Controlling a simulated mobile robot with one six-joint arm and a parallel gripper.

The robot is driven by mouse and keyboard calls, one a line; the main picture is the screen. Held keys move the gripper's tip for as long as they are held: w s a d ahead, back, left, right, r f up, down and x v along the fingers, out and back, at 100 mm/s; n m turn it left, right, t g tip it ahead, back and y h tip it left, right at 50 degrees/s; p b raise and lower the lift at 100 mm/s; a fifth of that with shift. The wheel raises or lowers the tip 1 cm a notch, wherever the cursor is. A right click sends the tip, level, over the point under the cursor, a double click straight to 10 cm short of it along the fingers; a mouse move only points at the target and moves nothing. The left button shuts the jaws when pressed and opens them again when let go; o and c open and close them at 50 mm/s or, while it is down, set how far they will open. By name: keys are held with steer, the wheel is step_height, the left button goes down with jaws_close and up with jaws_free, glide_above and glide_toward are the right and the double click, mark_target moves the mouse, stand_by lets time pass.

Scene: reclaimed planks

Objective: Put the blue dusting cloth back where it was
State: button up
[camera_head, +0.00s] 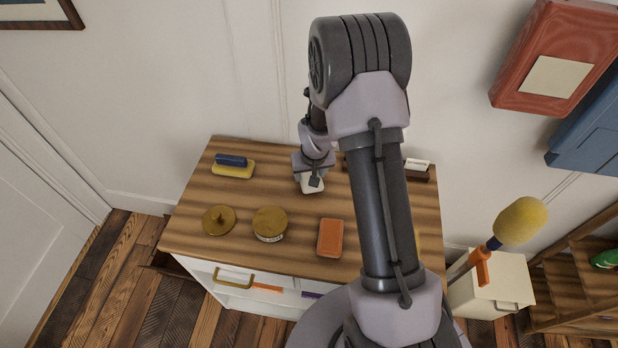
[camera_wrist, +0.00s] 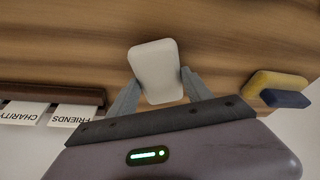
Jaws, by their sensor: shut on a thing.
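My gripper (camera_wrist: 158,84) is shut on a white rounded block (camera_wrist: 153,68), with one finger on each side of it. In the head view the white block (camera_head: 312,184) shows under my gripper (camera_head: 312,180), over the back middle of the wooden top. I cannot tell whether it touches the wood. I see nothing that is clearly a blue dusting cloth. A small dark blue piece (camera_head: 231,160) sits on a yellow block (camera_head: 233,171) at the back left; the blue piece (camera_wrist: 285,98) also shows in the wrist view.
A brass lid (camera_head: 219,220), a round tin (camera_head: 270,223) and an orange block (camera_head: 330,238) stand on the front of the cabinet top (camera_head: 190,215). A dark rack (camera_wrist: 50,95) with white cards is at the back right. My arm hides part of the right side.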

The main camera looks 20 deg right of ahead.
steer(key=shift+f, duration=0.55)
steer(key=o, duration=1.2)
steer(key=s+a+r+m+t+p, duration=0.1)
steer(key=s+a+r+p, duration=0.3)
steer(key=r, duration=1)
steer(key=s+a+r, duration=0.3)
steer(key=s+r, duration=0.3)
steer(key=r, duration=0.8)
steer(key=s+a+r+y, duration=0.1)
steer(key=s+a+r, duration=0.1)
steer(key=s, duration=0.3)
steer(key=s+a+r+t, duration=0.1)
steer(key=s+a+r, duration=0.2)
steer(key=s, duration=0.3)
steer(key=s+a+r+m+y, duration=0.1)
steer(key=s+a+r, duration=0.1)
steer(key=s, duration=0.3)
steer(key=shift+s+a+r+y, duration=0.15)
steer(key=shift+s+r, duration=0.05)
steer(key=shift+r, duration=0.2)
steer(key=shift+s+a+r+y, duration=0.15)
steer(key=shift+r, duration=0.2)
